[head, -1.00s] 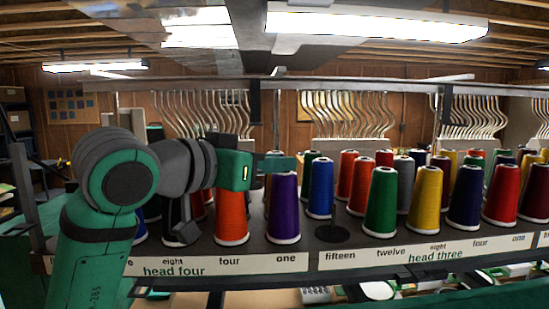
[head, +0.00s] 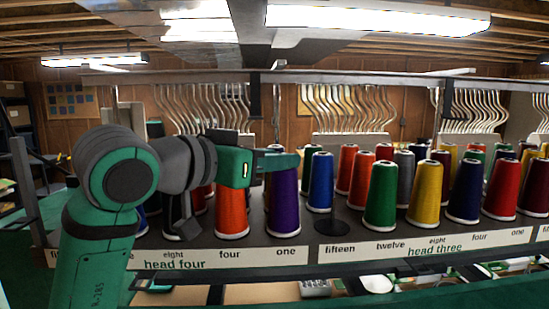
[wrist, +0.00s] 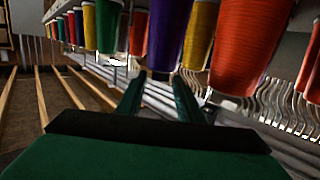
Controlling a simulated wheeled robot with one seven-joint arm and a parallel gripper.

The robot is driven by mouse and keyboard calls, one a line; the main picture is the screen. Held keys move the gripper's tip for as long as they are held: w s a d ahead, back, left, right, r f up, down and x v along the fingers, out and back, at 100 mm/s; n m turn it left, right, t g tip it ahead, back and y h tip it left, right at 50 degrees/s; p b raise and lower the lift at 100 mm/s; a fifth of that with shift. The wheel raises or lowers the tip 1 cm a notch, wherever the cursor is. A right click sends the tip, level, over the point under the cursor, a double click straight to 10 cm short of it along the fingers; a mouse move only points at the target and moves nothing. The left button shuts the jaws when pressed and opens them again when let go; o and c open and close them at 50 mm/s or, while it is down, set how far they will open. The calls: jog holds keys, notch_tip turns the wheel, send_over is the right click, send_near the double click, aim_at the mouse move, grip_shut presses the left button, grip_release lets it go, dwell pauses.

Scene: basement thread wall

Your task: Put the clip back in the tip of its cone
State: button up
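A row of thread cones stands on the dark shelf above the "head four" label. The purple cone (head: 283,205) stands above "one", and its tip is partly hidden by my gripper. My gripper (head: 290,161) reaches sideways over that tip from the left. In the wrist view, which looks upside down, my gripper's two green fingers (wrist: 158,88) are apart. The narrow end of the purple cone (wrist: 168,50) shows just beyond and between the fingertips. I see nothing clearly held between the fingers. I cannot make out the clip in any view.
An orange cone (head: 231,208) stands close left of the purple one, and a blue cone (head: 320,182) stands behind to the right. A dark round-based stand (head: 333,227) is right of the purple cone. Green (head: 380,195) and yellow (head: 425,192) cones stand farther right. A rail runs above.

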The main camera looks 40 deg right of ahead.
jog(key=shift+o, duration=0.3)
jog(key=v, duration=1.1)
